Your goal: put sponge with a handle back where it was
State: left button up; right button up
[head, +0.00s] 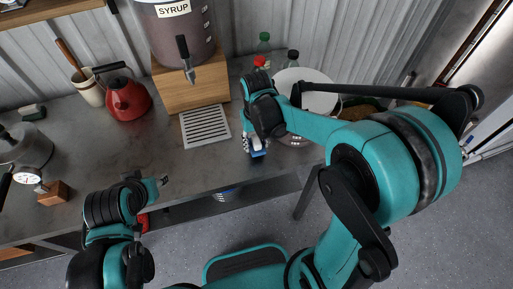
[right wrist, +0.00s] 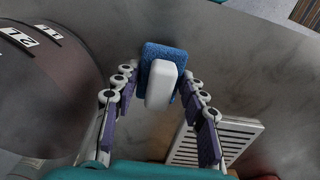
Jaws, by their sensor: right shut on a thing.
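The sponge with a handle shows in the right wrist view as a blue sponge pad (right wrist: 160,55) with a white handle (right wrist: 161,84). My right gripper (right wrist: 160,82) has its fingers on both sides of the handle and is shut on it. In the head view the blue and white sponge (head: 257,151) shows just below my right gripper (head: 253,140), near the front edge of the grey counter (head: 175,165). I cannot tell whether the sponge touches the counter. My left gripper (head: 162,182) is over the counter's front edge at the left, apart from the sponge; its jaw opening is unclear.
A slotted drip tray (head: 205,125) lies left of the sponge, before the wooden stand (head: 190,82) of the syrup dispenser (head: 178,30). A white pot (head: 305,92) and bottles (head: 264,42) stand behind my right arm. A red kettle (head: 128,98) stands left. Counter left of the tray is clear.

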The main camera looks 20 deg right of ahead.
aim_at(256, 147)
jog(key=shift+f+b, duration=0.4)
jog(key=shift+f, duration=0.95)
jog(key=shift+f, duration=0.15)
jog(key=o, duration=1.2)
